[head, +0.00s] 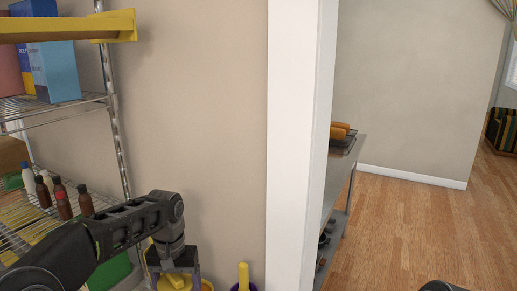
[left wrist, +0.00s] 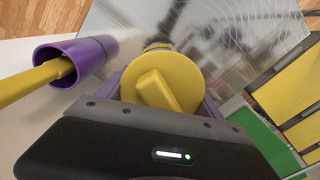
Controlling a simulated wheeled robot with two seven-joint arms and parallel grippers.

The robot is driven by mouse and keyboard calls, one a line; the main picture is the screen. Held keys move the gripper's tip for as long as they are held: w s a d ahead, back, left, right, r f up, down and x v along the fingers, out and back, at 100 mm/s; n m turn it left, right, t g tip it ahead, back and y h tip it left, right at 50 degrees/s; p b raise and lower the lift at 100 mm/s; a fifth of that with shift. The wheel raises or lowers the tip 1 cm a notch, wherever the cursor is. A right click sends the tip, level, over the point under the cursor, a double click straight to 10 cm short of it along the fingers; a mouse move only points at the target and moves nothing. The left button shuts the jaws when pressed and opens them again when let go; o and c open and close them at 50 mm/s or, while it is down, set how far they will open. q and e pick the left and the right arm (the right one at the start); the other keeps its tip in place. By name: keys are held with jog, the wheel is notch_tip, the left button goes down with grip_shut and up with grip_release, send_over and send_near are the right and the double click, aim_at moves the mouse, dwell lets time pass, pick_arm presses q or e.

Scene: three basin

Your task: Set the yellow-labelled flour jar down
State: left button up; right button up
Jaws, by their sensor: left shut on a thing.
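My left gripper (head: 172,266) points down at the bottom of the head view, near the wall and right of the wire shelf. It is shut on a jar. In the left wrist view the jar's round yellow lid (left wrist: 150,88) with a raised bar knob shows between the purple fingers. The jar's body and label are mostly hidden under the lid. Part of the lid (head: 176,283) also shows in the head view. A shiny metal surface (left wrist: 235,50) lies below the jar; I cannot tell whether they touch. My right gripper is not in view.
A purple container with a yellow handle (left wrist: 75,60) stands left of the jar; it also shows in the head view (head: 243,274). Yellow and green items (left wrist: 285,90) lie to the right. A wire shelf (head: 60,112) holds boxes and bottles (head: 62,200). A white post (head: 295,130) stands right.

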pick_arm(q)
notch_tip(320, 180, up, 14)
jog(key=p, duration=0.7)
jog(key=shift+f+p, duration=0.25)
jog(key=shift+p, duration=0.1)
notch_tip(320, 180, down, 15)
jog(key=b, duration=0.9)
jog(key=shift+r, duration=0.2)
jog(key=shift+r, duration=0.15)
notch_tip(320, 180, up, 14)
jog(key=p, duration=0.9)
jog(key=shift+r, duration=0.25)
notch_tip(320, 180, down, 14)
jog(key=b, duration=0.8)
jog(key=shift+b, duration=0.35)
jog(key=shift+f, duration=0.4)
jog(key=shift+r, duration=0.1)
